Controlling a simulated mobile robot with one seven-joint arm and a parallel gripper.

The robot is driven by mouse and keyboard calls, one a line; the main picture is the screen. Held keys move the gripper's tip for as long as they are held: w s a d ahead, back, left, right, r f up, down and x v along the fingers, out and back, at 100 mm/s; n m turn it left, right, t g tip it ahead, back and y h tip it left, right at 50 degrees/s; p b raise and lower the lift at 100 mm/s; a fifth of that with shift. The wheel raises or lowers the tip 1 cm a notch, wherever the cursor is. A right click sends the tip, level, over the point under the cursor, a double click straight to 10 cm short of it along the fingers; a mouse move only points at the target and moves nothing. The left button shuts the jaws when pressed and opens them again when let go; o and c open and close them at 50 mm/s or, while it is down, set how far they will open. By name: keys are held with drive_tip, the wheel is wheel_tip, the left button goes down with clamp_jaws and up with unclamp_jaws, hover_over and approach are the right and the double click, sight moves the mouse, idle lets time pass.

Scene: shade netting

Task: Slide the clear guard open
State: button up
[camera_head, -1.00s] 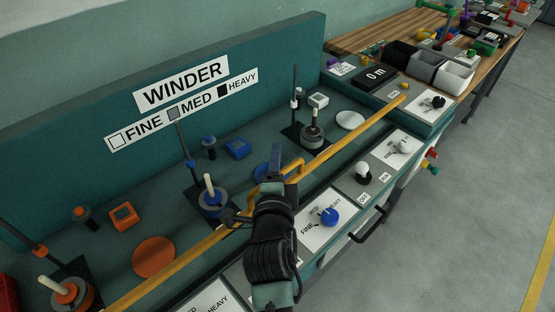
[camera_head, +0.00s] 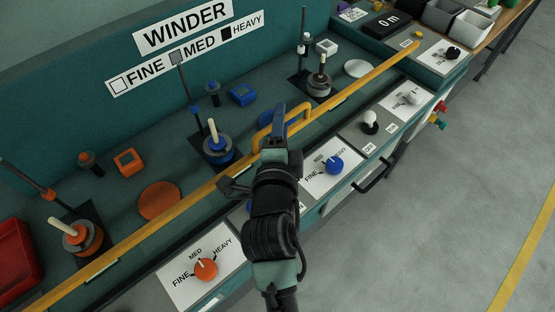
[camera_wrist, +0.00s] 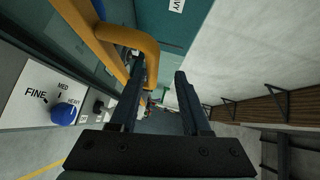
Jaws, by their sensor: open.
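The clear guard is hard to make out as a pane. Its long yellow edge bar (camera_head: 345,92) runs diagonally along the front of the winder bench in the head view. A yellow loop handle (camera_head: 296,106) stands off the bar near its middle; the handle also shows in the wrist view (camera_wrist: 152,60). My gripper (camera_head: 262,148) is at this handle, seen from behind. In the wrist view my gripper (camera_wrist: 160,75) has its two dark fingers apart, with the handle close to the left finger. The handle's outer bar appears to lie between them; contact cannot be told.
Behind the bar stand spools on pegs, such as the blue one (camera_head: 219,150) and orange one (camera_head: 77,235). In front are a blue knob (camera_head: 334,166), an orange knob (camera_head: 206,268), a white-topped knob (camera_head: 369,118) and a black drawer handle (camera_head: 374,176). The floor at right is clear.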

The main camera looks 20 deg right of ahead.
drive_tip(key=b+v, duration=0.2)
drive_tip(key=v, duration=0.7)
drive_tip(key=shift+s+b, duration=0.3)
drive_tip(key=shift+b, duration=0.05)
drive_tip(key=shift+b, duration=0.3)
drive_tip(key=shift+a+r, duration=0.1)
idle(0.4)
